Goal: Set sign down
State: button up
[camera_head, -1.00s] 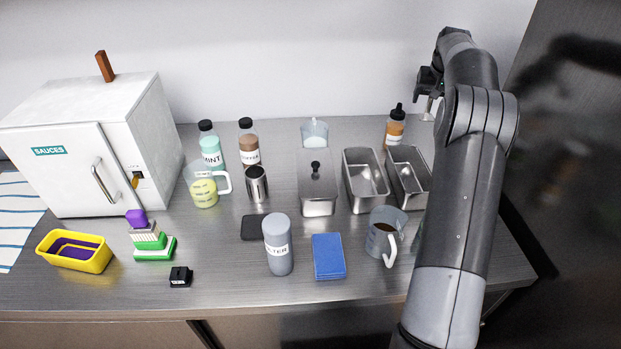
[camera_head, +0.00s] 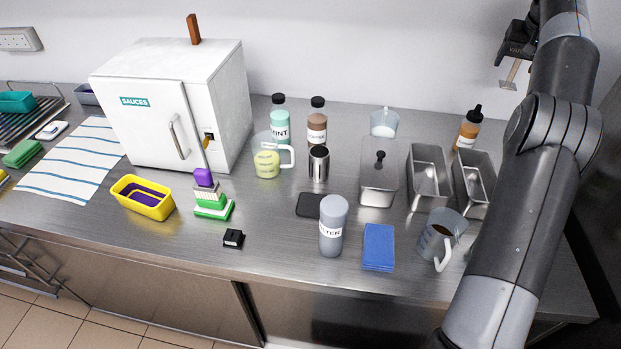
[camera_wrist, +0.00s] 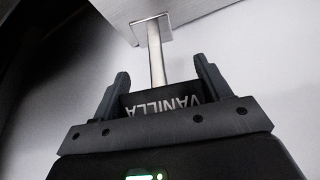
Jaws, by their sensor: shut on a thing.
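The sign is a black plate lettered VANILLA (camera_wrist: 165,105), with a thin metal stem and a flat square foot. My gripper (camera_wrist: 162,78) is shut on the black plate. The lettering looks upside down in the wrist view, and the stem points away from the gripper. In the head view my gripper (camera_head: 518,42) is at the upper right against the wall. The sign's stem (camera_head: 512,74) hangs below it, with its foot above the counter's back right and apart from it. The gripper's fingers are small and dark there.
The metal counter (camera_head: 275,215) holds a SAUCES freezer (camera_head: 150,115), bottles, a lidded steel tin (camera_head: 378,183), two open steel tins and a jug (camera_head: 437,238) below my arm.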

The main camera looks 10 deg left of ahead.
jog(key=s+a+r+n+y, duration=0.1)
jog(key=s+a+r+n, duration=0.15)
jog(key=a, duration=1.25)
jog(key=s+a+r+n+y, duration=0.1)
jog(key=s+a+n, duration=0.15)
jog(key=a, duration=1.15)
jog(key=s+a+n+y, duration=0.1)
jog(key=s+a+n, duration=0.2)
jog(key=s+a, duration=1.65)
jog(key=s+a+f+n+g+y, duration=0.15)
jog(key=s+a, duration=0.25)
jog(key=s, duration=0.4)
jog(key=s+a+f+n+h, duration=0.1)
jog(key=s+a+f+n, duration=0.2)
jog(key=s, duration=0.5)
jog(key=shift+m+y, duration=0.25)
jog(key=shift+m, duration=0.4)
jog(key=shift+a+f, duration=0.2)
jog(key=shift+f, duration=3.25)
jog(key=shift+a+f, duration=0.15)
jog(key=shift+f, duration=3.35)
jog(key=shift+a+f, duration=0.2)
jog(key=shift+f, duration=3.25)
